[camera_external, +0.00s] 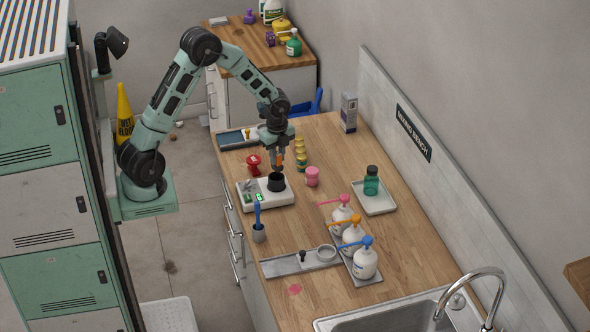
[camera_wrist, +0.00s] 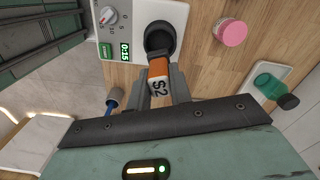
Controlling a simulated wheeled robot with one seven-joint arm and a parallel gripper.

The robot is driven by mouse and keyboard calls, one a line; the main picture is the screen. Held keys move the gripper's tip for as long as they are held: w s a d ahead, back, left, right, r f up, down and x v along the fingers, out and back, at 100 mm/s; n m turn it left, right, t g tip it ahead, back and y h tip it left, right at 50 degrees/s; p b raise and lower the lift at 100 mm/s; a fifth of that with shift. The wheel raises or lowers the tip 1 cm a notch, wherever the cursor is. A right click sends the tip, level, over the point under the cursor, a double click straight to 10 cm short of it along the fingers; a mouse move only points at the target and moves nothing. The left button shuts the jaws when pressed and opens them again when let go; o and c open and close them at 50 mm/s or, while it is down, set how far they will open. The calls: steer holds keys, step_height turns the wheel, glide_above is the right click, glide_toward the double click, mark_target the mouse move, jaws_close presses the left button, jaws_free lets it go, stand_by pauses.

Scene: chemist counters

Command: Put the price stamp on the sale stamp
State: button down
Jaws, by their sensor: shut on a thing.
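The white device (camera_external: 252,194) has a dial and a green display. A pink jar (camera_external: 312,176) and yellow-topped jars (camera_external: 300,155) stand close by on the right. A blue-handled brush in a holder (camera_external: 258,230) stands in front. Pump bottles (camera_external: 364,263) stand nearer the sink.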

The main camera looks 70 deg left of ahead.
steer(key=s+a+r+n, duration=0.2)
steer(key=a, duration=0.6)
steer(key=s+a+r+n, duration=0.2)
steer(key=a+n, duration=0.1)
steer(key=a, duration=0.5)
steer(key=p, duration=0.2)
glide_toward(254, 159)
steer(key=shift+s+a+f+p, duration=0.15)
steer(key=shift+f+p, duration=0.6)
steer(key=shift+f, duration=1.05)
steer(key=shift+f, duration=0.1)
steer(key=c, duration=1.3)
jaws_free()
